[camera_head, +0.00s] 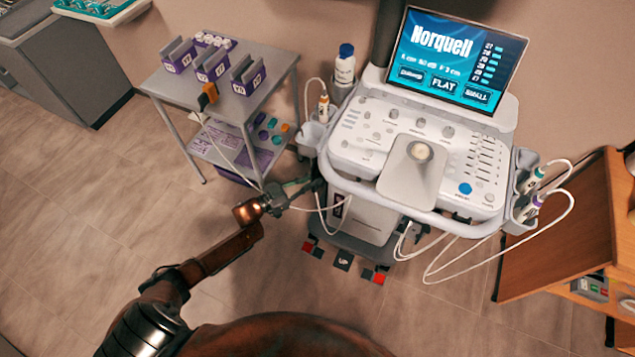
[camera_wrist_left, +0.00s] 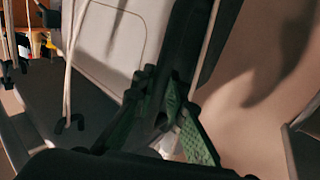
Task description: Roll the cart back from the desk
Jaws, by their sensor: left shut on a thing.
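The cart (camera_head: 372,212) is a white ultrasound machine with a control panel (camera_head: 400,150) and a lit screen reading "Norquell" (camera_head: 457,60). A white handle rail (camera_head: 440,222) curves around its front. The wooden desk (camera_head: 565,240) is at the right, close to the cart's right side. My left gripper (camera_head: 312,187) is at the cart's left front, below the rail's left end, shut on a part of the cart. The wrist view shows the green-padded fingers (camera_wrist_left: 172,110) against a dark part beside the pale cart body (camera_wrist_left: 115,40); the exact grip spot is unclear. My right gripper is out of view.
A grey side table (camera_head: 270,60) with purple bins stands left of the cart. Probe cables (camera_head: 450,262) hang in loops at the cart's front right. A bottle (camera_head: 345,65) stands at its left rear. The floor (camera_head: 90,215) at the left is clear.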

